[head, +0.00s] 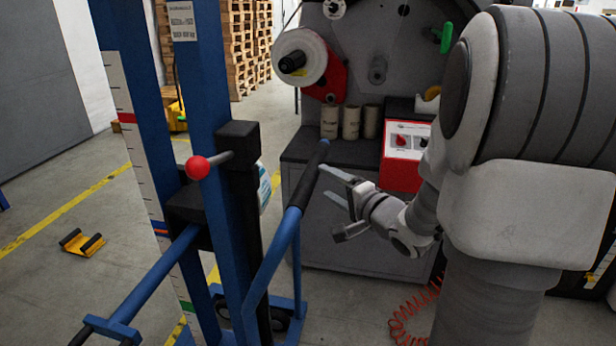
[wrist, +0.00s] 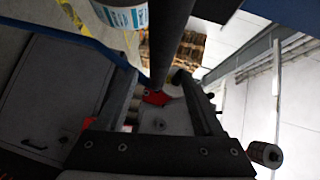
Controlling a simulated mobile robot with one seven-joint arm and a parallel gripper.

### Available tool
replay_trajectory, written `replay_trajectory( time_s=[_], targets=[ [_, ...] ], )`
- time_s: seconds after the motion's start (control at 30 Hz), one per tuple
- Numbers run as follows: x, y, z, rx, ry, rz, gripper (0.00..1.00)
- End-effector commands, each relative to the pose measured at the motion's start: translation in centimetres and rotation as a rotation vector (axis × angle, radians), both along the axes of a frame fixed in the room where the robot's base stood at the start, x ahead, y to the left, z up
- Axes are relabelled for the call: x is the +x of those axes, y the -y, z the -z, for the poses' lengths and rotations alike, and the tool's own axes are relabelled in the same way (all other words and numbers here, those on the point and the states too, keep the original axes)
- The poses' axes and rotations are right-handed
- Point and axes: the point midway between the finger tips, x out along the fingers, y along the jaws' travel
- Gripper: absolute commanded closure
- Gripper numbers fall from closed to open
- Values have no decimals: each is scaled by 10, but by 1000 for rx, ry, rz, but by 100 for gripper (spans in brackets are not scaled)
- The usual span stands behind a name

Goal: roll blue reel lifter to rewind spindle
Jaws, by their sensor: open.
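The blue reel lifter (head: 213,110) stands upright at the left in the head view, close in front of me, with a blue push handle (head: 272,262) ending in a dark grip (head: 310,175). A reel (head: 264,187) shows partly behind its mast; in the wrist view a reel with a blue-and-white label (wrist: 122,16) is at the top. My gripper (head: 328,188) is open, just right of the dark grip. In the wrist view a dark bar (wrist: 170,40) reaches down between my fingers (wrist: 160,98); contact is unclear. The machine carries a white roll (head: 312,50) on a black-ended spindle (head: 293,62). Which spindle is the rewind one is unclear.
The grey machine (head: 345,235) stands behind, with several cardboard cores (head: 351,122) and a red control box (head: 402,150) on its ledge. A yellow chock (head: 82,243) lies on the floor at left. A red coiled hose (head: 405,318) lies at lower right. Floor left of the lifter is mostly free.

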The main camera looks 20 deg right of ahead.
Motion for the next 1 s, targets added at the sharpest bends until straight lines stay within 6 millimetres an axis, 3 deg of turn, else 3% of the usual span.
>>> replay_trajectory(
  time_s=[0.1, 0.33, 0.5, 0.8, 1.0],
  targets=[
    [26, -6, 6, 0, 2, -3, 31],
    [63, -12, 10, -1, 1, -1, 31],
    [74, -14, 10, -1, 1, 0, 31],
    [76, -14, 10, -1, 0, 1, 31],
    [76, -14, 10, -1, 0, 1, 65]
  ],
)
